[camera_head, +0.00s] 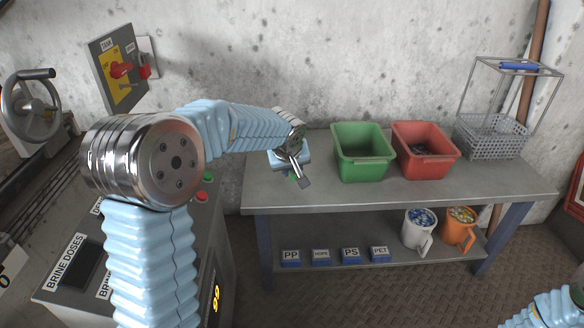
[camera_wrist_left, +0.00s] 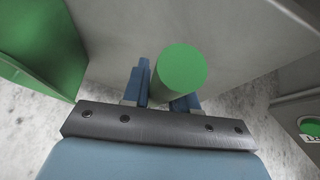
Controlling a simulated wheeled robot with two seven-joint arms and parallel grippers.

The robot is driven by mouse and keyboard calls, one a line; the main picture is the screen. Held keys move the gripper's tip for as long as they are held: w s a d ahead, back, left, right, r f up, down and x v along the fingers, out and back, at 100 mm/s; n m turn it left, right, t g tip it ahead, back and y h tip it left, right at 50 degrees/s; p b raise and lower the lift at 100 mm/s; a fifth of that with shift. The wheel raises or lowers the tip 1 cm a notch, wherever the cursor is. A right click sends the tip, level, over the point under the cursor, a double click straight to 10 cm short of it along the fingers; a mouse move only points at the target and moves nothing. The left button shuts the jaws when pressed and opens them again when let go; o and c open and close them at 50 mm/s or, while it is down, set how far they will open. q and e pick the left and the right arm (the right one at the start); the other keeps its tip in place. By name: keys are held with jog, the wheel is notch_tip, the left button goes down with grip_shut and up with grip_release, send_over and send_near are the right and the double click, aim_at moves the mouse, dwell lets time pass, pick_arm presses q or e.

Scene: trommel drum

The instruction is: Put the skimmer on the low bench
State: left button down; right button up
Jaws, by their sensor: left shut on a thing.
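My left gripper (camera_head: 299,178) is over the left end of the grey metal bench (camera_head: 400,192), left of the green bin. In the left wrist view its two blue fingers (camera_wrist_left: 163,92) are shut on a green cylinder (camera_wrist_left: 182,70), seen end-on, which looks like the grip of the skimmer.
A green bin (camera_head: 362,153), a red bin (camera_head: 425,152) and a wire basket (camera_head: 492,137) stand on the bench. The lower shelf holds several labelled blue blocks (camera_head: 321,257), a white mug (camera_head: 418,230) and an orange mug (camera_head: 458,229). A control console (camera_head: 130,258) stands left. The bench front is clear.

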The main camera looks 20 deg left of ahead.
pick_arm(q)
jog(key=shift+f, duration=0.15)
jog(key=c, duration=0.8)
grip_release()
jog(key=w+r+p+v, duration=0.1)
jog(key=p+v, duration=0.3)
jog(key=v, duration=0.7)
jog(key=w+a+r+p+v, duration=0.1)
jog(key=w+p+v, duration=0.2)
jog(key=v, duration=0.8)
jog(key=shift+r+p, duration=0.5)
jog(key=shift+p, duration=0.45)
jog(key=shift+w, duration=0.1)
